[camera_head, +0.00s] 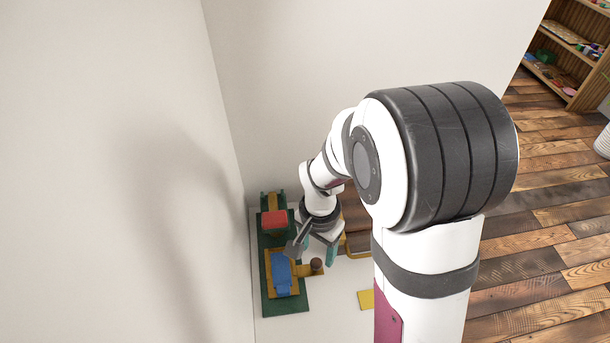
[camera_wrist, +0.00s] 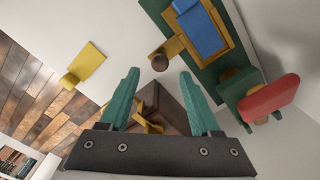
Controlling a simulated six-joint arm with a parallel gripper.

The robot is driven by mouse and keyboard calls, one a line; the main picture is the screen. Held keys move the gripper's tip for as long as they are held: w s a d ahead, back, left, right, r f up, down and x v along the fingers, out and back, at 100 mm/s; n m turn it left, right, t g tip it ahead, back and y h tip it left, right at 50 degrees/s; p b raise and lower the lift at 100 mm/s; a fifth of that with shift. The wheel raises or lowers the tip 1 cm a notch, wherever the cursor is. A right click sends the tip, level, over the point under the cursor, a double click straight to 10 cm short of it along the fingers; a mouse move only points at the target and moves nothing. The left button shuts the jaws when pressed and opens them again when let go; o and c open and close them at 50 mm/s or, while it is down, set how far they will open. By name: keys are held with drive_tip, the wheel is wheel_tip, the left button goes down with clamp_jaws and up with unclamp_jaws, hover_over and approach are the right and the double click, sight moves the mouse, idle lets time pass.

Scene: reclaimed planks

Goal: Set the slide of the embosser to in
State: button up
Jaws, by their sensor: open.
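The embosser has a long dark green base (camera_head: 291,305) beside the white wall. A yellow slide (camera_wrist: 224,22) carrying a blue piece (camera_head: 282,275) lies on it. The slide sits clear of the red block (camera_head: 274,222), which is raised on a green part at the base's other end. A brown round knob (camera_head: 317,264) sticks out sideways from the slide on a yellow arm. In the wrist view the knob (camera_wrist: 158,63) shows just beyond my open gripper (camera_wrist: 160,75), between its teal fingertips. The fingers look empty; I cannot tell whether they touch the knob.
A yellow plate (camera_head: 366,299) lies on the white surface, also seen in the wrist view (camera_wrist: 86,62). A dark brown wooden thing with a yellow part (camera_wrist: 158,108) is close to my fingers. The wall stands close beside the embosser. Shelves (camera_head: 570,50) are far off.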

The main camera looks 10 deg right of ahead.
sight(316, 261)
wheel_tip(316, 261, down, 5)
drive_tip(key=shift+r, duration=0.15)
clamp_jaws()
drive_tip(key=shift+w, duration=0.15)
idle(1.3)
